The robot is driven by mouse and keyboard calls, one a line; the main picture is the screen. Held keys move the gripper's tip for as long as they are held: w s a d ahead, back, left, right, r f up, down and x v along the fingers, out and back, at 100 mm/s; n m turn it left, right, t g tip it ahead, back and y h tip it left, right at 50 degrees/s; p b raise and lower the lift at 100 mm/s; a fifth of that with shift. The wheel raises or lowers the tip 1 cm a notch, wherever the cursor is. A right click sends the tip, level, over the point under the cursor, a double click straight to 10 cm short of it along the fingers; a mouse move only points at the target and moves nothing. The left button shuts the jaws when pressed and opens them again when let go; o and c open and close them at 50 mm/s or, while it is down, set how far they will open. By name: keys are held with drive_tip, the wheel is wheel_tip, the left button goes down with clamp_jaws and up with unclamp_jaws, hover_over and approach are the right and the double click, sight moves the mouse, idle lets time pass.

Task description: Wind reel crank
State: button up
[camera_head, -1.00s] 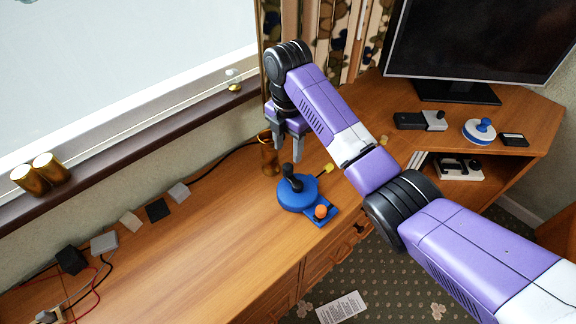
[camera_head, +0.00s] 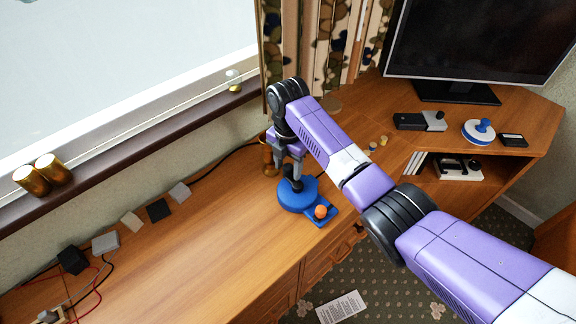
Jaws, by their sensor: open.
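A blue round reel-like device (camera_head: 299,201) lies on the wooden desk, with a black upright handle (camera_head: 293,185) on top. An orange ball knob (camera_head: 321,211) sits on its blue base plate at the lower right. My gripper (camera_head: 288,170) points down with its fingers open, just above and around the upper part of the black handle. Whether the fingers touch the handle I cannot tell. The fingers and my arm hide part of the handle and the desk behind it.
A brown-gold cylinder (camera_head: 266,155) stands close behind my gripper. Small blocks and cables lie along the wall at left. A monitor (camera_head: 480,45), a black device (camera_head: 420,121) and a white-and-blue disc (camera_head: 479,132) stand at right.

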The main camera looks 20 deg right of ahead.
clamp_jaws()
drive_tip(key=shift+d+m, duration=0.1)
drive_tip(key=shift+m, duration=0.2)
